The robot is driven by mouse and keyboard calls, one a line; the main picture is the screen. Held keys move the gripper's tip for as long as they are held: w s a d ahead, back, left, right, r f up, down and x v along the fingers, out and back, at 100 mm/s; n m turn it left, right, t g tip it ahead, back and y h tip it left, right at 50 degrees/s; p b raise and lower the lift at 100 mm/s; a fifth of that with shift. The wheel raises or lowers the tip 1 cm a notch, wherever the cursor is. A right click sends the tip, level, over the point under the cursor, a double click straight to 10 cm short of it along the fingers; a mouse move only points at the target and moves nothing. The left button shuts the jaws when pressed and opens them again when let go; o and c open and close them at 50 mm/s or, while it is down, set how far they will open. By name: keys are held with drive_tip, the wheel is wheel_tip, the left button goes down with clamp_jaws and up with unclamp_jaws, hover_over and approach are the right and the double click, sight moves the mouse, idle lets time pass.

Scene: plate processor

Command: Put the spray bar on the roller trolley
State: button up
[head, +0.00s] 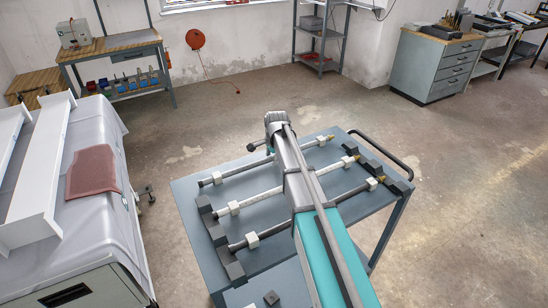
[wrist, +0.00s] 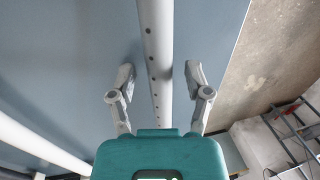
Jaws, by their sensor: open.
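The roller trolley (head: 185,196) has a blue-grey top and stands in the middle of the head view. Several spray bars lie across it in dark end blocks, among them a near bar (head: 274,233), a middle bar (head: 262,198) and a far bar (head: 236,172), each with white collars. In the wrist view my gripper (wrist: 158,75) is open, its fingers apart on either side of a pale bar with a row of holes (wrist: 153,25). No contact with it shows. In the head view my arm hides the gripper and parts of the bars.
A white-covered machine (head: 105,150) with a red cloth (head: 92,174) stands left of the trolley, with floor between. A workbench (head: 112,44), a shelf rack (head: 318,38) and a drawer cabinet (head: 432,72) stand behind. Floor right of the trolley is clear.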

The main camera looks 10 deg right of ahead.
wheel_tip(320, 180, up, 12)
drive_tip(key=s+p, duration=0.2)
drive_tip(key=p, duration=1)
drive_tip(key=shift+d, duration=0.35)
drive_tip(key=shift+s, duration=0.1)
idle(0.4)
drive_tip(key=shift+s, duration=0.15)
drive_tip(key=s+n+g, duration=0.2)
drive_tip(key=s+n, duration=1.2)
drive_tip(key=s, duration=1.3)
drive_tip(key=shift+d+f+h, duration=0.15)
drive_tip(key=shift+f+h, duration=0.05)
drive_tip(key=shift+h, duration=0.1)
